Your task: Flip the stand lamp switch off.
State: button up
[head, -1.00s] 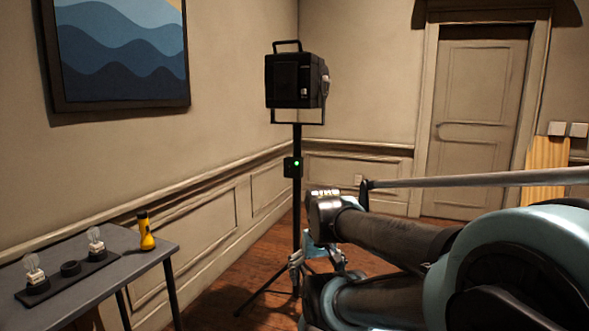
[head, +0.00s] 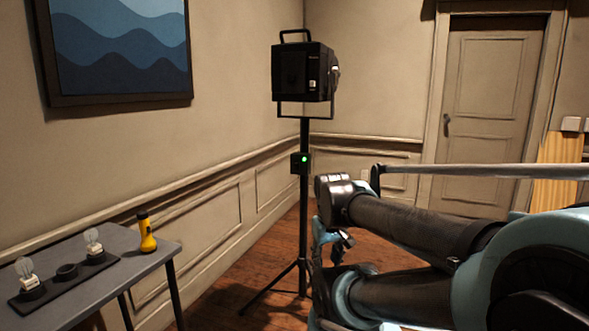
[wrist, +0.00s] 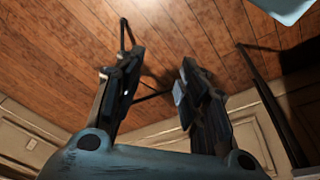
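The stand lamp (head: 303,72) has a black box head on a thin dark pole with tripod legs, in the corner of the room in the head view. A small black switch box (head: 296,165) sits on the pole below the head and shows a lit green light. My gripper (head: 340,240) is low and just right of the pole in the picture, partly hidden by my arm. In the wrist view my gripper (wrist: 157,85) points toward the wooden floor, its two fingers apart with nothing between them. The switch box is not clearly seen there.
A grey table (head: 150,262) at left holds a yellow flashlight (head: 146,232) and a dark strip with bulbs (head: 65,276). A picture hangs on the left wall. A door (head: 490,110) is at the back right. Floor around the tripod is open.

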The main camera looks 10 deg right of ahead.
jog(key=w+r+n, duration=0.2)
jog(key=w, duration=0.1)
jog(key=w+r+n+h, duration=0.1)
jog(key=w+r+n, duration=0.1)
jog(key=w, duration=0.1)
jog(key=w+d+r+n+t, duration=0.1)
jog(key=w+r+n, duration=0.1)
jog(key=w, duration=0.1)
jog(key=shift+w+d+r+n+h, duration=0.1)
jog(key=shift+w+r+n+h, duration=0.05)
jog(key=shift+r+n+h, duration=0.25)
grip_shut()
jog(key=w+a+r+n+t+h, duration=0.1)
jog(key=w+a+r+n, duration=0.2)
jog(key=w+n, duration=0.4)
jog(key=w+a+r+n+t+h, duration=0.1)
jog(key=w+a+r+n, duration=0.3)
jog(key=w, duration=1)
jog(key=w+a+r+n+t, duration=0.3)
jog(key=w+r+n, duration=0.3)
jog(key=w+n, duration=0.4)
jog(key=shift+w+a+r+h, duration=0.25)
jog(key=shift+w+a+h, duration=0.15)
jog(key=shift+w, duration=0.25)
